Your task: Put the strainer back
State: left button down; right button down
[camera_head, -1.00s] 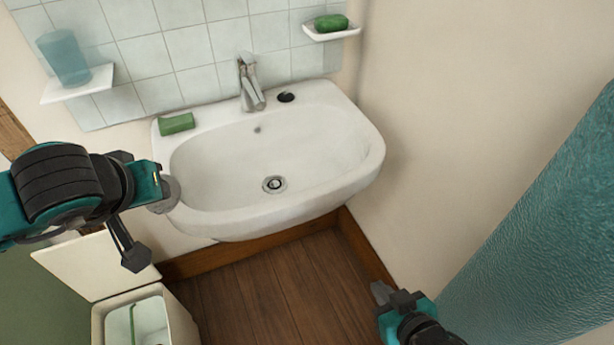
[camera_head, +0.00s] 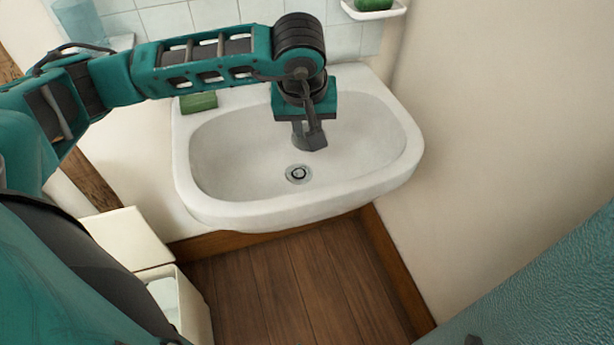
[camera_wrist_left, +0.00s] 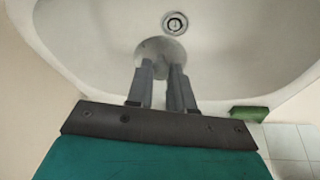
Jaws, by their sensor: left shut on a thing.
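The strainer (camera_wrist_left: 158,49) is a small grey disc held at the fingertips of my left gripper (camera_wrist_left: 161,75) in the left wrist view. In the head view my left gripper (camera_head: 309,138) points down over the white sink (camera_head: 225,165), and my own arm and wrist mostly hide the strainer. The round drain (camera_head: 298,174) lies in the basin floor. It also shows in the left wrist view (camera_wrist_left: 175,22), just beyond the strainer, with the two apart in the picture. Only a small grey tip of my right gripper (camera_head: 473,340) shows at the bottom edge.
A green soap bar (camera_head: 198,102) lies on the sink's back left rim. A second soap (camera_head: 368,5) sits on a wall dish. A blue cup (camera_head: 76,20) stands at upper left. An open bin (camera_head: 194,305) stands below left. My left arm hides the faucet.

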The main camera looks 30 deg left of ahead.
pick_arm(q)
jog(key=shift+w+a+f+n+g+b, duration=0.3)
jog(key=shift+w+a+f+n+g, duration=0.2)
jog(key=shift+w+n+g, duration=0.15)
jog(key=shift+w+a+n+g, duration=0.25)
jog(key=shift+a+n+g, duration=0.1)
jog(key=shift+n+g, duration=0.15)
notch_tip(320, 180, down, 13)
jog(key=shift+f+b, duration=0.15)
jog(key=shift+b, duration=0.65)
jog(key=shift+a+f, duration=0.15)
jog(key=w+a, duration=0.1)
jog(key=w+a+f, duration=0.1)
jog(key=a, duration=0.1)
jog(key=shift+w, duration=0.3)
jog(key=shift+f, duration=0.1)
pick_arm(e)
jog(key=shift+w+a+f, duration=0.3)
jog(key=shift+w+f, duration=0.1)
